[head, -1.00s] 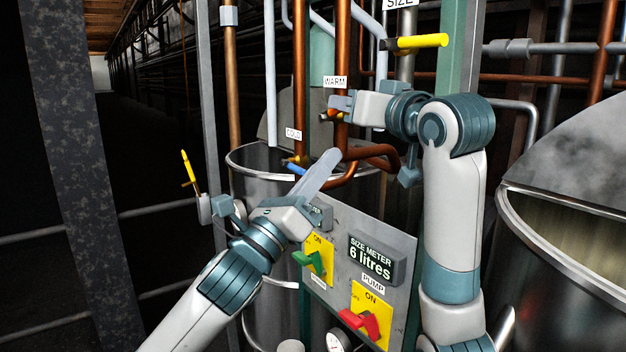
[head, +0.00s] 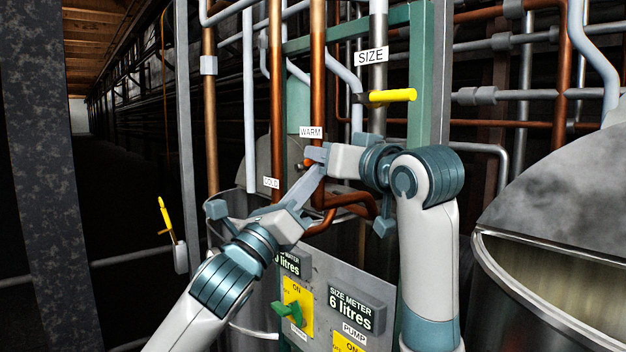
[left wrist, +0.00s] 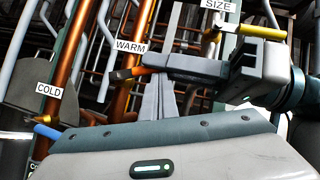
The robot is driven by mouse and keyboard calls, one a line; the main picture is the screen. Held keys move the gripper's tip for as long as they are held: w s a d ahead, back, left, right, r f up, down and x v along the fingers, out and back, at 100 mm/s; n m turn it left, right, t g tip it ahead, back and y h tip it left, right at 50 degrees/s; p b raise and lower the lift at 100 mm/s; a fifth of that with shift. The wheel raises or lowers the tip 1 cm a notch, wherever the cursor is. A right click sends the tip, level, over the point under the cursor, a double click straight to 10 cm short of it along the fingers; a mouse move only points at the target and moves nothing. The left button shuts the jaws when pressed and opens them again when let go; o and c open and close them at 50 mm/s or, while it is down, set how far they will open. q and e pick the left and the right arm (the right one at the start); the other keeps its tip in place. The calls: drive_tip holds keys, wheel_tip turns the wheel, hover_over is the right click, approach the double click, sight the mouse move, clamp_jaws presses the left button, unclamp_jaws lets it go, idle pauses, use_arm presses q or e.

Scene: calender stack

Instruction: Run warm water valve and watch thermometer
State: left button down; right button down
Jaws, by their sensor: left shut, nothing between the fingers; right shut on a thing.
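The warm valve's orange handle (head: 308,163) is under the WARM label (head: 311,132) on a copper pipe. It also shows in the left wrist view (left wrist: 128,73). My right gripper (head: 316,155) is shut on this handle and hides part of it. My left gripper (head: 318,172) is shut and empty, its fingertips just below the right gripper. In the left wrist view its fingers (left wrist: 160,98) point up toward the right gripper's jaws; I cannot tell whether they touch. No thermometer dial is visible now.
The COLD label (head: 271,183) and a blue handle (left wrist: 46,132) are to the left. A yellow handle (head: 392,96) is by the SIZE label (head: 371,56). Below is a panel with a size meter (head: 350,309) reading 6 litres. An open metal vat (head: 550,266) stands right.

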drive_tip(key=shift+a+f, duration=0.1)
drive_tip(key=shift+a, duration=0.25)
drive_tip(key=c, duration=1.7)
unclamp_jaws()
drive_tip(key=shift+d+f, duration=0.1)
drive_tip(key=shift+f, duration=0.05)
drive_tip(key=shift+c, duration=0.2)
use_arm(q)
drive_tip(key=shift+w+a+r+n+t+y, duration=0.15)
drive_tip(key=shift+r+n, duration=0.15)
drive_tip(key=shift+r, duration=0.15)
drive_tip(key=shift+a+r+n+t+y, duration=0.1)
drive_tip(key=shift+r+n+t+y, duration=0.05)
drive_tip(key=shift+r+n, duration=0.2)
drive_tip(key=shift+d, duration=0.1)
use_arm(e)
drive_tip(key=shift+d, duration=0.2)
drive_tip(key=shift+s+d, duration=0.25)
drive_tip(key=shift+s, duration=0.15)
use_arm(q)
drive_tip(key=shift+a+f, duration=0.15)
drive_tip(key=shift+a, duration=0.35)
use_arm(e)
drive_tip(key=a+v, duration=0.1)
drive_tip(key=v, duration=0.5)
drive_tip(key=shift+s+d+r, duration=0.2)
drive_tip(key=shift+s+r, duration=0.1)
drive_tip(key=shift+s, duration=0.25)
